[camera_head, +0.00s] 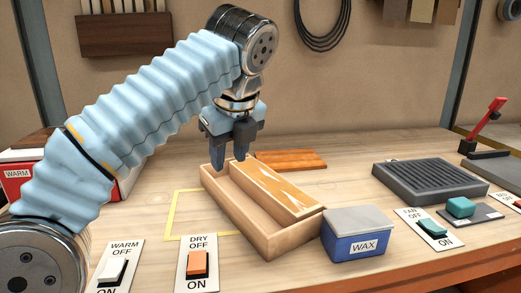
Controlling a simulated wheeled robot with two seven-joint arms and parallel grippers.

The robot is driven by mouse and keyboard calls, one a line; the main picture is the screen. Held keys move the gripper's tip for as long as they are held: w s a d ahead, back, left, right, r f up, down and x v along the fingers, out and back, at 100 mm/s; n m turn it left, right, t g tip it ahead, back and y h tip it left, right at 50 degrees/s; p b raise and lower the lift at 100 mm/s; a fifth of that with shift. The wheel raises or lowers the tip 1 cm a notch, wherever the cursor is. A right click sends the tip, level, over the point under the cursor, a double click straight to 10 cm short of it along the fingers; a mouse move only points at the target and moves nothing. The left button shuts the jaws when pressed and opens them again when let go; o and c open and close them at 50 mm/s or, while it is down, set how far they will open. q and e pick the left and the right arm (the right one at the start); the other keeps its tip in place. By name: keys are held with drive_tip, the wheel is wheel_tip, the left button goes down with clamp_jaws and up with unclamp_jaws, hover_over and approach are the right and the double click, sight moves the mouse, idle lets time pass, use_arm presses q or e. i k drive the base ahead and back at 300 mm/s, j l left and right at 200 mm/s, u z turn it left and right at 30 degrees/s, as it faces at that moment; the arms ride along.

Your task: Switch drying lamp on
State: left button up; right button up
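The switch plate labelled DRY (183,273) lies on the bench at the front, left of centre. It carries an orange rocker (197,264), with OFF printed above and ON below. I cannot clearly tell which way the rocker is set. No drying lamp can be made out in view. My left gripper (229,155) points down over the far left end of a wooden tray, well behind the DRY switch. Its dark fingers are apart with nothing seen between them. My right gripper is not in view.
The wooden tray (238,222) holds a patterned wooden strip (272,187). A blue WAX box (355,243) stands right of it. A WARM switch (114,268) lies left of DRY, a FAN switch (431,228) to the right. A grey ribbed block (428,180) sits behind.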

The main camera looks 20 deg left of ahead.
sight(197, 259)
drive_tip(key=k+l, duration=0.35)
drive_tip(key=l, duration=0.15)
drive_tip(key=k+l, duration=0.35)
drive_tip(key=l, duration=0.2)
